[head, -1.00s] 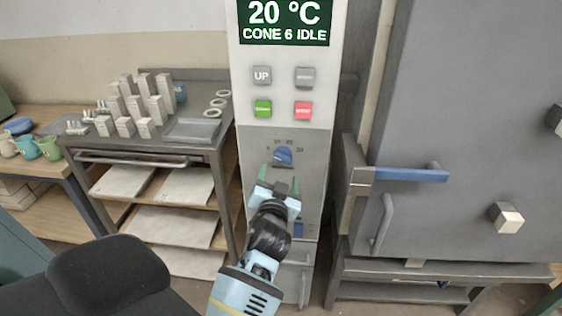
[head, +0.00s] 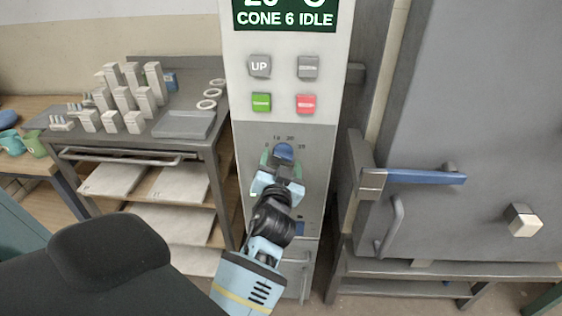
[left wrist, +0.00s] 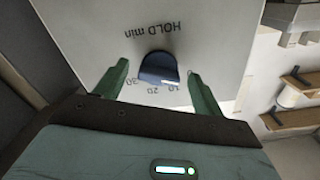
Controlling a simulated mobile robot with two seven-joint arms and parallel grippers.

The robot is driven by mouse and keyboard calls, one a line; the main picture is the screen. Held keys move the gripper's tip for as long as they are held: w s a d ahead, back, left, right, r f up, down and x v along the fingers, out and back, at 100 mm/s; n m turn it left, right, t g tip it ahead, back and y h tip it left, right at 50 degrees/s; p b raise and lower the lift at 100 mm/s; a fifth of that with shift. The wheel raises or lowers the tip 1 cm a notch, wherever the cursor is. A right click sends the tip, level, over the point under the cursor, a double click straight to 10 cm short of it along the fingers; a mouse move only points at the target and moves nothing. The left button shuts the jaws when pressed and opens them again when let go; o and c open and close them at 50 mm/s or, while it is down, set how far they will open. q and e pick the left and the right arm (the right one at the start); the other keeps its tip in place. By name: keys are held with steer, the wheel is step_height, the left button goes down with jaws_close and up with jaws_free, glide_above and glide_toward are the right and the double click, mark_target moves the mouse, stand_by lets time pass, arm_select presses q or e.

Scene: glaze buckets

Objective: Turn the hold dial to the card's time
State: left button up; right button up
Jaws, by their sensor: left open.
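The hold dial (head: 284,151) is a blue knob on the grey lower part of the controller panel, with numbers around it. In the left wrist view the dial (left wrist: 158,68) is upside down, with "HOLD min" and the marks 10, 20 and 30 beside it. My left gripper (head: 283,163) is open in front of the panel. Its green fingers (left wrist: 157,78) stand on either side of the dial, with a visible gap to each side in the left wrist view. I cannot tell the dial's setting. I see no readable card. My right gripper is not in view.
Above the dial are an UP button (head: 259,66), a green button (head: 261,102), a red button (head: 306,103) and a display reading "CONE 6 IDLE" (head: 285,20). A kiln with a blue-gripped lever (head: 425,177) stands right. A cart (head: 90,139) with several grey blocks stands left.

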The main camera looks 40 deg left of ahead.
arm_select(q)
steer(key=shift+c, duration=0.4)
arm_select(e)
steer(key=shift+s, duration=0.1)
arm_select(q)
steer(key=c, duration=0.9)
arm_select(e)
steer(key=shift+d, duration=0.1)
